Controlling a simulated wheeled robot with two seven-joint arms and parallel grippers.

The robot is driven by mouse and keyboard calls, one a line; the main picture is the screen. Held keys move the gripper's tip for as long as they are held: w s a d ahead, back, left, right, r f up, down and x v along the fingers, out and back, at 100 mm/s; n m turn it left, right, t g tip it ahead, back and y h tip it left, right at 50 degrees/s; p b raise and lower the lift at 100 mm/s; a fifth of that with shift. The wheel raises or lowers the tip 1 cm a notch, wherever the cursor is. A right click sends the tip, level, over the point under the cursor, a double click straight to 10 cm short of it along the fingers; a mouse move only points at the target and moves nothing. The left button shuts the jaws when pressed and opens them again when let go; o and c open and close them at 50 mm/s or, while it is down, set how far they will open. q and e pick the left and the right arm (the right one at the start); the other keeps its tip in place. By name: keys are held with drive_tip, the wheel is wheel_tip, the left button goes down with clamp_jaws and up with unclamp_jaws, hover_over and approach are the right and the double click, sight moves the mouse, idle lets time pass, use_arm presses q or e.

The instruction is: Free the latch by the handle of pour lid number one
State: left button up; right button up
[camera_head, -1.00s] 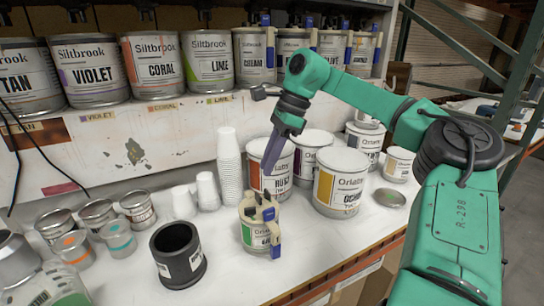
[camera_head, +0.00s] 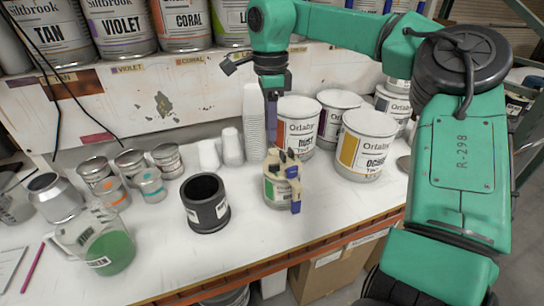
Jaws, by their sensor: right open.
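A small can (camera_head: 277,189) with a green-marked label stands upright on the white bench. A beige pour lid (camera_head: 276,162) with a blue handle (camera_head: 295,190) on its right side is fitted on it. I cannot read a number on the lid, and the latch is too small to make out. My right gripper (camera_head: 272,138) points down just above and behind the lid, with its purple fingers seen edge-on. It is open with nothing between the fingers; whether a fingertip touches the lid is unclear. My left gripper is out of view.
A stack of white cups (camera_head: 253,120) and the Rust tin (camera_head: 297,125) stand close behind the can. The Ochre tin (camera_head: 365,145) is to the right. A black pot (camera_head: 206,204) and a jug of green liquid (camera_head: 108,245) are to the left. The bench's front edge (camera_head: 250,268) is near.

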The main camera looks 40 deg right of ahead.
sight(272, 165)
wheel_tip(272, 165, down, 10)
drive_tip(key=shift+d+f+p, duration=0.15)
drive_tip(key=shift+f+p, duration=0.05)
drive_tip(key=shift+p, duration=0.7)
drive_tip(key=shift+s+d+f, duration=0.1)
drive_tip(key=shift+s, duration=0.05)
clamp_jaws()
